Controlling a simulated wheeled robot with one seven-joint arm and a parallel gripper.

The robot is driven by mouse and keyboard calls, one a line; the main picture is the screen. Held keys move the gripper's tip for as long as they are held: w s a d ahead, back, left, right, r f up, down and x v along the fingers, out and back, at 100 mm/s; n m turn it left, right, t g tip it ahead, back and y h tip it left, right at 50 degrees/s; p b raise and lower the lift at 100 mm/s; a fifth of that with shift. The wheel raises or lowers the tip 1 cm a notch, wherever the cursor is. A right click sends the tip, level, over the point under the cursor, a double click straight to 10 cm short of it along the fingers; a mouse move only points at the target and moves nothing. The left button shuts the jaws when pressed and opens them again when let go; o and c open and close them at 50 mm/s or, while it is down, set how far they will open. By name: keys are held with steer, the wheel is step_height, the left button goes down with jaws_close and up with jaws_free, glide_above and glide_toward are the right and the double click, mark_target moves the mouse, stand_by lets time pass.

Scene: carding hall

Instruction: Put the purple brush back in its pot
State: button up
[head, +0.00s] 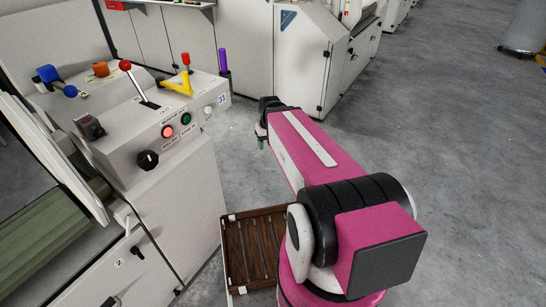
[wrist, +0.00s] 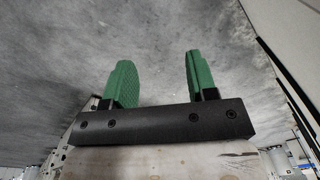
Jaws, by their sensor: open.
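A slim upright purple thing (head: 223,62), which looks like the purple brush, stands at the far right end of the machine's control console. Its lower part is partly hidden by the console, and I cannot tell what holds it. I cannot make out a pot for certain. My gripper (head: 261,138) is to the right of the console, apart from the purple thing and nearer to me, partly hidden by my pink arm. In the wrist view my gripper (wrist: 161,78) shows two green fingers spread apart with nothing between them. The brush is not in the wrist view.
The console (head: 160,130) carries a red-knobbed lever (head: 125,65), buttons and a black knob. A yellow piece (head: 178,83), a blue thing (head: 48,74) and an orange thing (head: 101,69) sit on top. A slatted wooden tray (head: 232,262) lies low beside the machine.

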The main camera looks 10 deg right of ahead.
steer(key=shift+m+h, duration=0.3)
steer(key=shift+m, duration=0.4)
steer(key=s+f, duration=0.2)
steer(key=s+d+f, duration=0.1)
steer(key=s+f, duration=0.1)
steer(key=shift+d, duration=0.1)
steer(key=shift+c, duration=0.3)
